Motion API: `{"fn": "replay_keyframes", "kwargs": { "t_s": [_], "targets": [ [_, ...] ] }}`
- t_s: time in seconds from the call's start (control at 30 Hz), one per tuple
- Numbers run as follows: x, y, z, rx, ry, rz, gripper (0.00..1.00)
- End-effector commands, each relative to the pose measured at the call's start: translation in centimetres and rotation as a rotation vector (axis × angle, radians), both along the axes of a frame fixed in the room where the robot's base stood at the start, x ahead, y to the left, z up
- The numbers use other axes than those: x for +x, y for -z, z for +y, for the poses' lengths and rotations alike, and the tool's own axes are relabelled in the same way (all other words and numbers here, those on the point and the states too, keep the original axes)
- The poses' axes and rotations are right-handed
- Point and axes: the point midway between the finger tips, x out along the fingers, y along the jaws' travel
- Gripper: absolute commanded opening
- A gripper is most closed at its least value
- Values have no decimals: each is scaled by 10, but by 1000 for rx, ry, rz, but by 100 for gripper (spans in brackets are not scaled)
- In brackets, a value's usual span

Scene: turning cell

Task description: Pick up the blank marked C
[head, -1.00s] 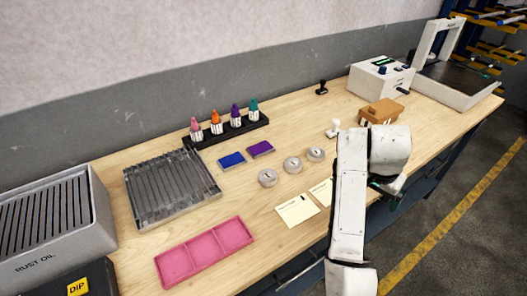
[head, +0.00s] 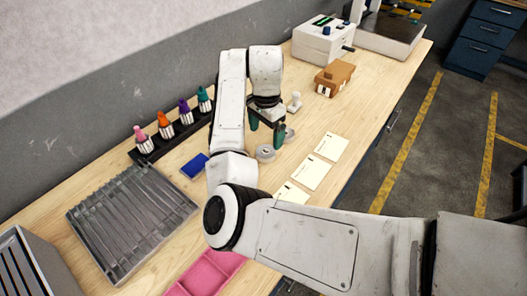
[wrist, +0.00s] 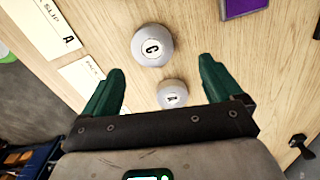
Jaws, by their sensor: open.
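A round grey blank (wrist: 152,47) whose mark looks like C lies in the wrist view, beyond my fingertips. A second round grey blank (wrist: 172,95) lies nearer, between my fingers in the picture; its mark is hard to read. In the head view one grey blank (head: 265,153) lies just below my gripper (head: 266,130) in the picture, and another blank (head: 290,133) is partly hidden behind a finger. Letters cannot be read there. My gripper, also in the wrist view (wrist: 162,72), is open with green fingers pointing down, and holds nothing.
White cards (head: 312,172) lie along the table's front side. A blue pad (head: 195,166), bottle rack (head: 145,153), slotted metal tray (head: 130,220) and pink tray (head: 205,273) are to the left. A white stamp (head: 295,101) and brown box (head: 334,78) stand beyond. A purple pad (wrist: 240,8) shows in the wrist view.

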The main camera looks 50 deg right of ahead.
Motion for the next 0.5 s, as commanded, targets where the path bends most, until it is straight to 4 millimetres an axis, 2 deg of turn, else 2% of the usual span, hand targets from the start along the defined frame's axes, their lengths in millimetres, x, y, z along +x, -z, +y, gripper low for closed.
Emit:
{"fn": "replay_keyframes", "kwargs": {
  "t_s": [0.23, 0.5],
  "targets": [
    [-2, 16, 5, 1, -2, 1, 93],
    [-7, 53, 10, 0, -1, 1, 93]
  ]
}}
